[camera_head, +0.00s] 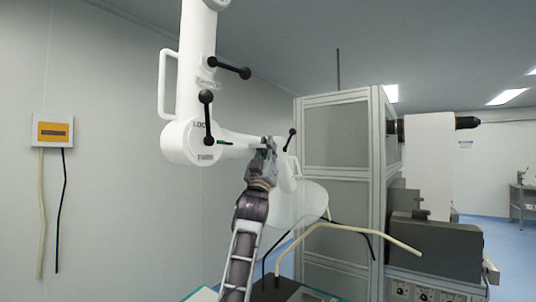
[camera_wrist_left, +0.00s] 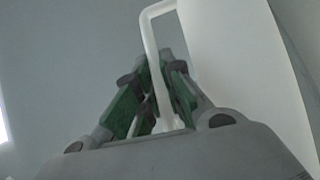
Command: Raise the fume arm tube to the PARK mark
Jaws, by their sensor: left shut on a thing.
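The white fume arm hangs from the top of the head view. Its upper tube (camera_head: 196,65) comes down to a round joint (camera_head: 185,143) marked LOCK. A lower tube (camera_head: 238,146) runs right from there to a pale hood (camera_head: 300,203). My left gripper (camera_head: 268,148) is at the far end of the lower tube. In the left wrist view my left gripper (camera_wrist_left: 152,98), with green-padded fingers, is shut on a thin white handle (camera_wrist_left: 150,40) beside a broad white surface (camera_wrist_left: 235,50). I cannot make out a PARK mark. My right gripper is not in view.
Black knobbed levers (camera_head: 207,115) stick out from the fume arm. A grey-framed glazed cabinet (camera_head: 336,135) and a machine with a white roll (camera_head: 428,150) stand to the right. A yellow-fronted wall box (camera_head: 53,132) with hanging cables is at left. A cream hose (camera_head: 350,228) bends below the hood.

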